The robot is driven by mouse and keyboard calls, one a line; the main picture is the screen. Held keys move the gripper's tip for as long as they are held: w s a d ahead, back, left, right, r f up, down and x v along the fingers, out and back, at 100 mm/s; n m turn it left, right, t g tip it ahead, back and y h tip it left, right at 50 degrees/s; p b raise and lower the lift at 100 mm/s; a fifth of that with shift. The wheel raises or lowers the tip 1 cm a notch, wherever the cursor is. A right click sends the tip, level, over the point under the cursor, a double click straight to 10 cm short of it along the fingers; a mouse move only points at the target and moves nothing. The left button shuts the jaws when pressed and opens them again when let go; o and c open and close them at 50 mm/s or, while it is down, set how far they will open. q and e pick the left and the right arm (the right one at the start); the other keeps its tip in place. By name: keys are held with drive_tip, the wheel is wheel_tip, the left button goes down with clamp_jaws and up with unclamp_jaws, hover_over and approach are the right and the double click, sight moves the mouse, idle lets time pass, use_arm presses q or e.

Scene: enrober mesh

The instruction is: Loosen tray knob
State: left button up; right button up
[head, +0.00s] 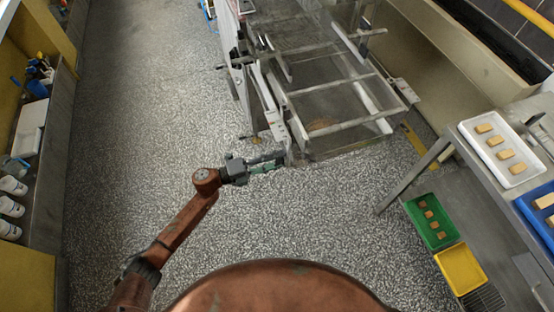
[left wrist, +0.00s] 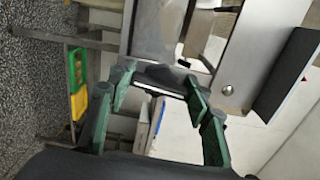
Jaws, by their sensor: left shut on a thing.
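The wire-mesh enrober frame (head: 340,95) stands at the top centre of the head view. My left gripper (head: 268,162) reaches its near left corner from the left. In the left wrist view, the green fingers of this gripper (left wrist: 158,90) stand on either side of a dark knob-like piece (left wrist: 160,75) at the metal frame. The gripper is shut on this knob. In the head view the knob is hidden by the fingers and too small to make out. My right gripper is in neither view.
A steel table (head: 448,185) at the right holds a white tray of bars (head: 514,175). Below it are a green crate (head: 412,207) and a yellow crate (head: 472,285). A shelf with white tubs (head: 10,207) lines the left. The speckled floor between is clear.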

use_arm(q)
drive_tip(key=shift+n, duration=0.4)
drive_tip(key=o, duration=1.2)
drive_tip(key=shift+a, duration=0.1)
drive_tip(key=v, duration=1.1)
drive_tip(key=shift+s+a, duration=0.2)
drive_tip(key=shift+a, duration=0.15)
drive_tip(key=shift+w, duration=0.1)
